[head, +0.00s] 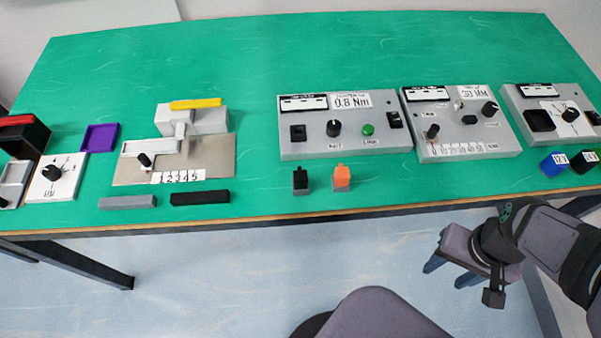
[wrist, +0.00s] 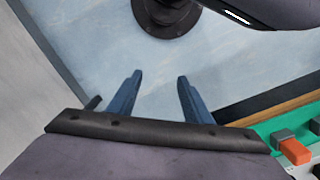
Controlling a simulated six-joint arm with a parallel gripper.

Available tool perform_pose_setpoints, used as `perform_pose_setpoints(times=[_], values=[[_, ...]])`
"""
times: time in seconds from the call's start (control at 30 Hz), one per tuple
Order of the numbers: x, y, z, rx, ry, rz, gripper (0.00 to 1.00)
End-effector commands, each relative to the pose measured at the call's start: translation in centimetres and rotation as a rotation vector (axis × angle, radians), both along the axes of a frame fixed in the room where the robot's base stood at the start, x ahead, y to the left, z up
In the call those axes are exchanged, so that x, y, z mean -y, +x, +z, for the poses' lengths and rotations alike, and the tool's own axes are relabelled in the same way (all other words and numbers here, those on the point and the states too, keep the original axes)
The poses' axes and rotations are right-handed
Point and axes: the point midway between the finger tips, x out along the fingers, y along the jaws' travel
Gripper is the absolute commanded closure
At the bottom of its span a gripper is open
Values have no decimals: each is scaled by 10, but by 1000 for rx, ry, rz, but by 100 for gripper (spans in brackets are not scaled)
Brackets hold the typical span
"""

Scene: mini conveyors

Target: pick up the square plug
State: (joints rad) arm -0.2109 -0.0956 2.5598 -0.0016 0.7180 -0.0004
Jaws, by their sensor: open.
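Two small plugs stand side by side near the front edge of the green table: a black one (head: 300,182) and an orange one (head: 341,179). Each has a narrower top part; I cannot tell for sure which is the square plug. In the wrist view the orange plug (wrist: 295,152), with a grey part beside it, shows at the lower right edge. My gripper (head: 448,272) is open and empty, off the table's front edge, right of the plugs and apart from them. Its two blue fingers (wrist: 160,77) point over the floor.
A grey panel (head: 318,152) with a dark socket, knob and green button stands behind the plugs. More panels (head: 465,148) stand to its right, with blue and black blocks (head: 553,165) before them. Grey and black bars (head: 200,198) lie left. Table around the plugs is clear.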

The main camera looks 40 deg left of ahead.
Motion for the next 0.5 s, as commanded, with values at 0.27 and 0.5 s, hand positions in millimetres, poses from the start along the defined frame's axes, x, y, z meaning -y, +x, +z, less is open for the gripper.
perform_pose_setpoints(times=[0.27, 0.5], values=[[-75, -39, 27, -120, -52, 402, 55], [-164, -53, 46, -117, -76, 717, 55]])
